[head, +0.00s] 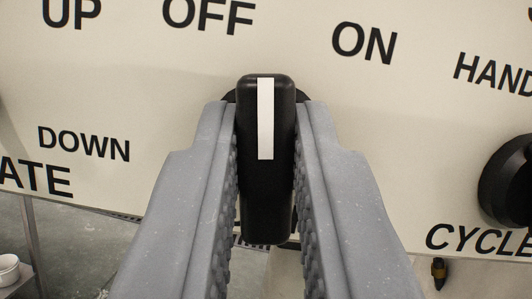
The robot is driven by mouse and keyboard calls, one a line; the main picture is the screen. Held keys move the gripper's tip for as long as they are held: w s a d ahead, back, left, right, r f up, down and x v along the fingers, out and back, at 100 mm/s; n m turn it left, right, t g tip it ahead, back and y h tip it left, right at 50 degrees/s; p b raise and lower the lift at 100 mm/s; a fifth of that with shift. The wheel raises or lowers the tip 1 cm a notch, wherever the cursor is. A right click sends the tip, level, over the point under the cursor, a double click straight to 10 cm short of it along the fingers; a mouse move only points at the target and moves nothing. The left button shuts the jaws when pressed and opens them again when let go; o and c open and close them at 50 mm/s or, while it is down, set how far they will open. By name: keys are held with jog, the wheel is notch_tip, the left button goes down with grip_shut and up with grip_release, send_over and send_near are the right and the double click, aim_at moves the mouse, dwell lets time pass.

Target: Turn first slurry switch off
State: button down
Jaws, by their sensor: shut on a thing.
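The slurry switch is a black rotary knob (267,195) with a white pointer stripe, on a cream panel (130,80) in the head view. Its stripe stands nearly upright in the picture, between the printed words OFF, at the upper left, and ON, at the upper right. My gripper (268,135) is shut on the knob, with one grey ribbed finger on each side of it. The fingers hide part of the panel around the knob and any label below it.
Another black knob (508,182) sits at the right edge, near the words HAND and CYCLE. The words UP and DOWN are printed at the left. Below the panel, a small white cup (9,270) stands at the lower left.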

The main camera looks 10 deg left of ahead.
jog(key=shift+f+n+g+y+b, duration=0.1)
jog(key=shift+n+g+y+b, duration=0.45)
jog(key=shift+n, duration=0.85)
jog(key=shift+n+g+y+b, duration=0.35)
jog(key=shift+n+y, duration=0.4)
jog(key=shift+n, duration=0.95)
jog(key=c, duration=1.4)
grip_release()
jog(key=shift+s, duration=0.1)
jog(key=v, duration=1.3)
jog(key=shift+s+d, duration=0.25)
